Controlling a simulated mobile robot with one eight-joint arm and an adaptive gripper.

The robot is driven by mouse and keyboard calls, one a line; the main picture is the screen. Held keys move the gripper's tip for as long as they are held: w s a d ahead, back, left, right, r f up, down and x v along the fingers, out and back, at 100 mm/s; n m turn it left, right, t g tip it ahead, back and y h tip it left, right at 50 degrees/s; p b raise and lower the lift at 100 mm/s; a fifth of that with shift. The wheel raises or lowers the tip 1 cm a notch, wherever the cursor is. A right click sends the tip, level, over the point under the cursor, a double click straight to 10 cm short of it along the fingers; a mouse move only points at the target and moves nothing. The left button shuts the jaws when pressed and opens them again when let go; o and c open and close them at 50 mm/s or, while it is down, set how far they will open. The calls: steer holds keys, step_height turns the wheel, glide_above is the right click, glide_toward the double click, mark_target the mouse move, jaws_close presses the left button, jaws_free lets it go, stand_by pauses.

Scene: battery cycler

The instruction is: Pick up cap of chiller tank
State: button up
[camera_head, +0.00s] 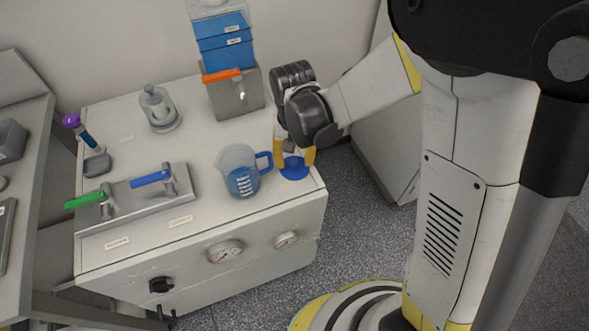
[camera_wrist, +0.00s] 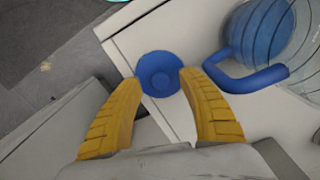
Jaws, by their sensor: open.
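The blue round cap (camera_head: 295,170) sits at the right front corner of the white chiller cabinet top. In the wrist view the cap (camera_wrist: 159,73) shows a raised round knob in its middle. My gripper (camera_head: 295,160) is above the cap, pointing down, with its two yellow fingers apart. In the wrist view my gripper (camera_wrist: 168,85) has one fingertip near each side of the cap, and nothing is held. I cannot tell whether the fingertips touch the cap.
A jug with blue liquid (camera_head: 240,172) stands close left of the cap, its blue handle (camera_wrist: 245,78) near one finger. A box with an orange lever (camera_head: 235,92) stands behind. The valve plate (camera_head: 140,200) is at left. The cabinet edge (camera_head: 322,187) is close by.

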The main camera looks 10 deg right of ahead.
step_height(320, 180, down, 2)
steer(key=shift+f, duration=0.1)
steer(key=shift+r, duration=0.2)
steer(key=shift+c, duration=0.2)
jaws_close()
